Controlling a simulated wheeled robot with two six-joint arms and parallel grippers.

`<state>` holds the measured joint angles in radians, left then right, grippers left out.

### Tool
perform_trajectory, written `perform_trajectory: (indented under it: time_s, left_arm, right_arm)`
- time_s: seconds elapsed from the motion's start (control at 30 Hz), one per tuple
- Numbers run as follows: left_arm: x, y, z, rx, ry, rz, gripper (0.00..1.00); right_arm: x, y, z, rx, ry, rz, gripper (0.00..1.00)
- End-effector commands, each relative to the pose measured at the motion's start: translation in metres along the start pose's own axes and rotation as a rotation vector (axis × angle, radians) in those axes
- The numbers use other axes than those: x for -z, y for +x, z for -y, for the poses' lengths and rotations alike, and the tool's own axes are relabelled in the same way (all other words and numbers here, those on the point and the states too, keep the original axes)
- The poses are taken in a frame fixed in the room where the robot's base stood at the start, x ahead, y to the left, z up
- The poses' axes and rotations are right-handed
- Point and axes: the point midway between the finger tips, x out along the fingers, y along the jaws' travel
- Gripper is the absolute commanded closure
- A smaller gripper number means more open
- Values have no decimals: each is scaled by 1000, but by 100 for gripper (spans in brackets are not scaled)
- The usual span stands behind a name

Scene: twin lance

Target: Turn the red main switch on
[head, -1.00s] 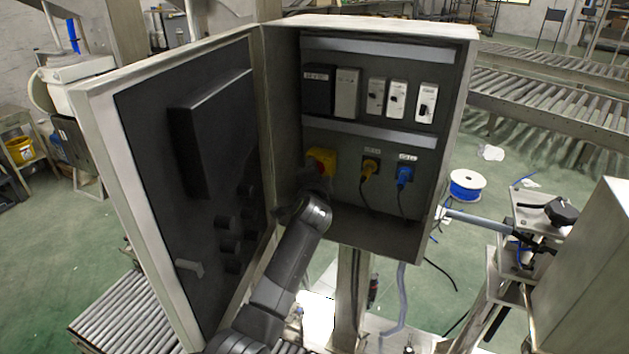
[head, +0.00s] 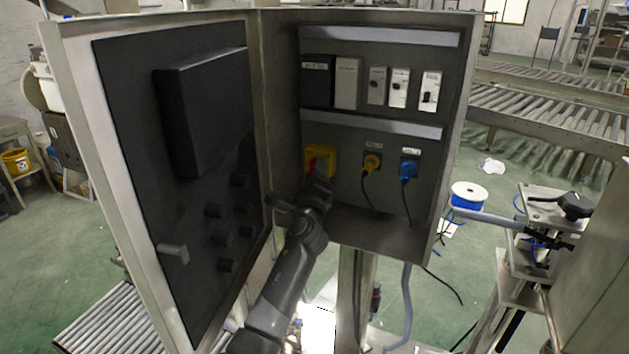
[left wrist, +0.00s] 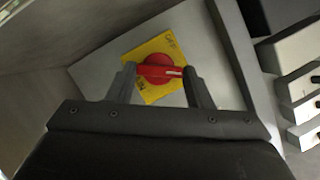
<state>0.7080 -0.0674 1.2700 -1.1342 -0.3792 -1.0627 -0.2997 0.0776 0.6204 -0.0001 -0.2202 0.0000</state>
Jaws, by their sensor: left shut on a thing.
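The red main switch (left wrist: 158,72) is a red rotary knob on a yellow square plate (left wrist: 150,52), seen in the left wrist view. In the head view the yellow plate (head: 331,156) sits at the lower left inside the open cabinet, and the red knob (head: 318,164) shows partly behind my gripper. My left gripper (left wrist: 160,76) is shut on the red knob, with one finger on each side of it. In the head view my left gripper (head: 317,183) reaches into the cabinet from below. My right gripper is in neither view.
The cabinet door (head: 180,250) stands open on the left, close to my arm. Right of the switch are a yellow plug (head: 371,163) and a blue plug (head: 408,170) with hanging cables. Breakers (head: 398,88) line the upper row. The cabinet's right wall (head: 455,140) bounds the space.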

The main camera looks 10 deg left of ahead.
Motion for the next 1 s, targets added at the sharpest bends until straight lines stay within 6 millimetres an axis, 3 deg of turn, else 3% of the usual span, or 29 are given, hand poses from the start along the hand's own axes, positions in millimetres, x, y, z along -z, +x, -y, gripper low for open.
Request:
perform_trajectory:
  time_s: [0.4,1.0]
  left_arm:
    - [-4,2,4,90,190,8,76]
    - [-5,2,5,102,222,9,76]
  right_arm:
    - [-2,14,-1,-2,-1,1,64]
    - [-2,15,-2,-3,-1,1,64]
